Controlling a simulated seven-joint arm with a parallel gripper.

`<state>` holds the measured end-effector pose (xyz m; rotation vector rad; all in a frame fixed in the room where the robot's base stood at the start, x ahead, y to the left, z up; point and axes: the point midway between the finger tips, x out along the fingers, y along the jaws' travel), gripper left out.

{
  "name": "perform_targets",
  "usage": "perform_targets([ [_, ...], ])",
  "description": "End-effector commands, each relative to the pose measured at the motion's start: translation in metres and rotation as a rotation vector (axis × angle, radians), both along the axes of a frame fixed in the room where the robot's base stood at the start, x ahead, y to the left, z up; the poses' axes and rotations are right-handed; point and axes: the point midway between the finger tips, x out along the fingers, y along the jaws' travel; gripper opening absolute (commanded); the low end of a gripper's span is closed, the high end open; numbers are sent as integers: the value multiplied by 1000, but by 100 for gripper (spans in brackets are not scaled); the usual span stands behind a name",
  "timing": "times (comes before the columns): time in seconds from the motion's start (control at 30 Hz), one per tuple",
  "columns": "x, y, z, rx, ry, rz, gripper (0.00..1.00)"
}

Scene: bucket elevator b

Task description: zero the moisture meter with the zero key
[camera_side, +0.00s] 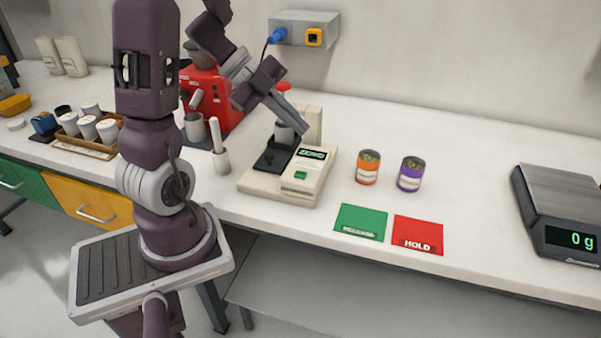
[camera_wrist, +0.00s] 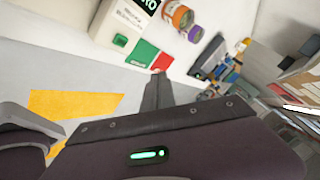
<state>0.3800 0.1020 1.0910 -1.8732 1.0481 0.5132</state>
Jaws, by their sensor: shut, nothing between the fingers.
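The moisture meter (camera_side: 278,189) is a cream box on the bench, with a dark platform carrying a grey cup at its back left. Its small display (camera_side: 312,154) shows lit green letters that seem to read ZERO. My gripper (camera_side: 303,131) is shut and empty, pointing down above the back of the meter near the display, apart from the green key. In the wrist view its fingers (camera_wrist: 157,78) point toward the coloured mats.
Orange (camera_side: 368,167) and purple (camera_side: 410,174) cans stand right of the meter. Green (camera_side: 361,222) and red HOLD (camera_side: 418,234) mats lie in front. A scale (camera_side: 563,212) reads 0 g at far right. A red machine (camera_side: 212,98) and a pestle-like tool in a cup (camera_side: 220,160) stand left.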

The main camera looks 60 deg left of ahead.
Motion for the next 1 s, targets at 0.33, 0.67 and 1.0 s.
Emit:
perform_targets([
  [0.33, -1, 0, -45, -4, 5, 4, 0],
  [0.67, 0, 0, -82, -1, 1, 1, 0],
  [1.0, 0, 0, -87, 1, -1, 0, 0],
])
